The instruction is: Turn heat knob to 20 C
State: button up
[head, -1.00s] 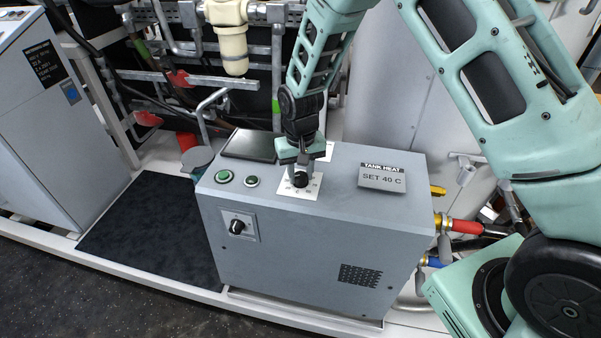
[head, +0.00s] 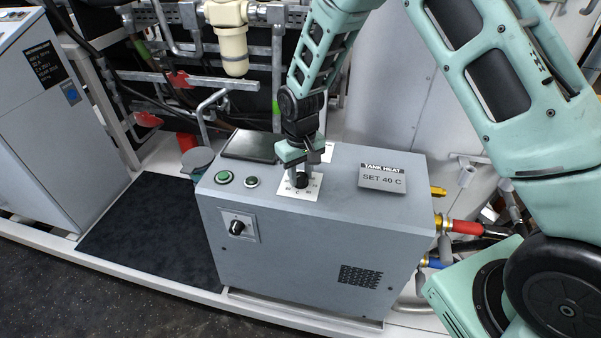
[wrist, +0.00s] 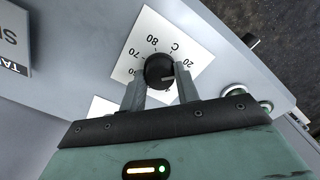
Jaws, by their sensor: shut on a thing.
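The black heat knob (wrist: 158,72) sits on a white dial plate (wrist: 190,35) on top of the grey heater box. In the wrist view the plate shows 70, 80, C and 20. The knob's pale pointer line points right, near the 20 side; its exact reading is unclear. My gripper (wrist: 160,88) points down with its two fingers on either side of the knob, shut on it. In the head view my gripper (head: 300,172) partly covers the knob and its dial plate (head: 312,191).
A TANK HEAT sign (head: 382,178) on the box reads SET 40 C. A green button (head: 223,177), another button (head: 251,182) and a dark panel (head: 250,146) share the top. A second black knob (head: 237,227) is on the box's front.

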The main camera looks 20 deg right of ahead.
aim_at(300, 176)
jog(key=o, duration=1)
jog(key=shift+c, duration=0.2)
notch_tip(300, 176, up, 18)
jog(key=b, duration=0.1)
jog(key=shift+f+b, duration=0.25)
jog(key=shift+b, duration=0.15)
jog(key=s+a+r+n, duration=0.15)
jog(key=s+a, duration=0.25)
jog(key=s, duration=0.4)
jog(key=s+a+n, duration=0.2)
jog(key=s+a, duration=0.1)
jog(key=s, duration=0.5)
jog(key=s+f+n, duration=0.1)
jog(key=s, duration=1.3)
jog(key=shift+d+f+n+y, duration=0.3)
jog(key=shift+d+f+n, duration=0.05)
jog(key=shift+f, duration=0.05)
